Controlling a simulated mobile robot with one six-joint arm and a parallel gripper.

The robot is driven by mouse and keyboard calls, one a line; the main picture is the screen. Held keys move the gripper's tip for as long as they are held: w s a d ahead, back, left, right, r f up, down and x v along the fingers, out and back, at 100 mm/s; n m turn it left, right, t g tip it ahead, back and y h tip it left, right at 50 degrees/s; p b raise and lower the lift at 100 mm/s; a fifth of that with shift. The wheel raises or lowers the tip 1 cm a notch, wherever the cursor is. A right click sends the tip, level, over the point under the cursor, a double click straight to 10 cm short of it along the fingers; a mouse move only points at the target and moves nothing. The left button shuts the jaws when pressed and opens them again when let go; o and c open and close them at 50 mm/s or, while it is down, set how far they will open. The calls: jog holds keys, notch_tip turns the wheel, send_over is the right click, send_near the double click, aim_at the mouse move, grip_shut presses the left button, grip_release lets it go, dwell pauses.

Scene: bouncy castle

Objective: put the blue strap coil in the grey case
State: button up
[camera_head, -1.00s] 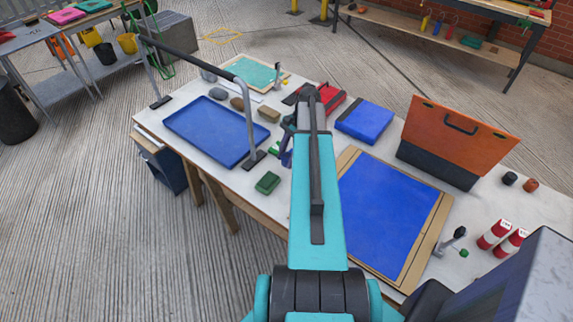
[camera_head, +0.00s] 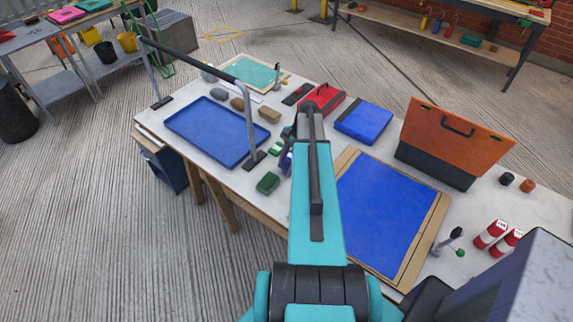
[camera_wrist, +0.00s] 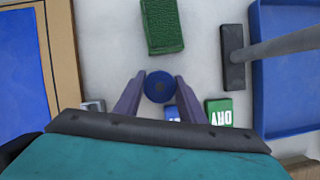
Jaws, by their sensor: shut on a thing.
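My gripper (camera_wrist: 160,88) is shut on the blue strap coil (camera_wrist: 160,85), a round blue roll with a dark centre, held between the two fingertips. In the head view my arm hides most of the gripper, and the coil cannot be made out clearly there. A case with a dark grey lower body (camera_head: 436,164) and an upright orange panel with a handle stands at the right of the table. It is the only grey-bodied case I can make out on the table; its inside is hidden. The gripper is well to the left of it.
A green block (camera_wrist: 162,27) and a green-and-white box (camera_wrist: 219,112) lie near the gripper. A blue tray (camera_head: 205,139) with a rail over it is at the left. A wood-framed blue panel (camera_head: 385,215), blue box (camera_head: 364,122) and red box (camera_head: 322,98) lie around my arm.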

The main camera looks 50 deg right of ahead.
aim_at(287, 166)
jog(key=shift+f, duration=0.2)
jog(key=o, duration=1.2)
jog(key=shift+c, duration=0.2)
jog(key=shift+b+v, duration=0.7)
jog(key=shift+v, duration=0.2)
jog(key=shift+b+v, duration=0.95)
jog(key=shift+v, duration=0.5)
jog(key=b+v, duration=0.2)
jog(key=v, duration=0.7)
jog(key=shift+s, duration=0.2)
jog(key=c, duration=0.3)
